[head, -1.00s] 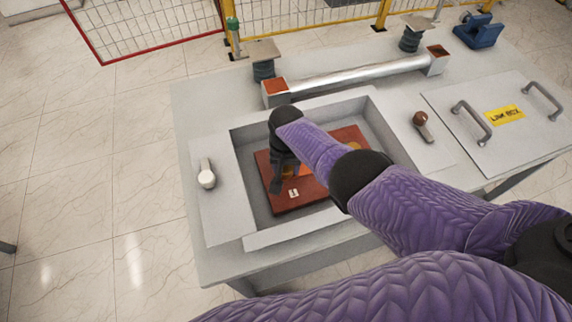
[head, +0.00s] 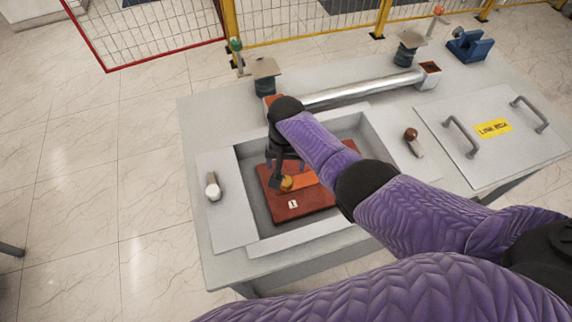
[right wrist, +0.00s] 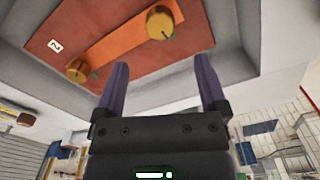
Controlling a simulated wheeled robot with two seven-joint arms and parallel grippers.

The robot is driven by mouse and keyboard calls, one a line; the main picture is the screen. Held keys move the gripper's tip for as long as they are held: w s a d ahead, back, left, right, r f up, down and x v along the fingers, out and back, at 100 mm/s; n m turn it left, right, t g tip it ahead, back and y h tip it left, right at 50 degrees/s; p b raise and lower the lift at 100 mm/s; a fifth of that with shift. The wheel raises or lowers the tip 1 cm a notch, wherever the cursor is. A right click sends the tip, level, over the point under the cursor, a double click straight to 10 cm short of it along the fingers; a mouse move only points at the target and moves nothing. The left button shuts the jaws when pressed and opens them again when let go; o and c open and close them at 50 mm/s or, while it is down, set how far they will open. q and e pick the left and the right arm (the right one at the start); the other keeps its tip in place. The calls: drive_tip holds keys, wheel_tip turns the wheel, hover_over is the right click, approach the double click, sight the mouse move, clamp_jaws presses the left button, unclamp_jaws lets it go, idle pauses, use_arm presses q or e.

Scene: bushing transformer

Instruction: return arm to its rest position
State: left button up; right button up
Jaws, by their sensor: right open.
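My right arm reaches in from the right over the recessed box in the table. My right gripper (head: 280,174) is open and empty in the head view, above the red-brown panel (head: 310,208) in the recess. In the right wrist view its two fingers (right wrist: 162,72) are spread with nothing between them. An orange bar (right wrist: 130,46) with a yellow knob near each end lies across the panel. The near knob (head: 287,183) shows beside the fingers in the head view, apparently clear of them. My left gripper is not in view.
Lever handles stand left (head: 212,187) and right (head: 412,141) of the recess. A metal tube (head: 360,91) lies behind it, with dark insulator posts nearby. A lidded box cover (head: 490,150) with handles is at right. Open floor (head: 90,190) lies left of the table.

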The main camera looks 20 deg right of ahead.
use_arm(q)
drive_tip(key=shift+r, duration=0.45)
use_arm(e)
drive_tip(key=shift+r, duration=0.75)
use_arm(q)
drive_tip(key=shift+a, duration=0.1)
use_arm(e)
drive_tip(key=shift+f, duration=0.1)
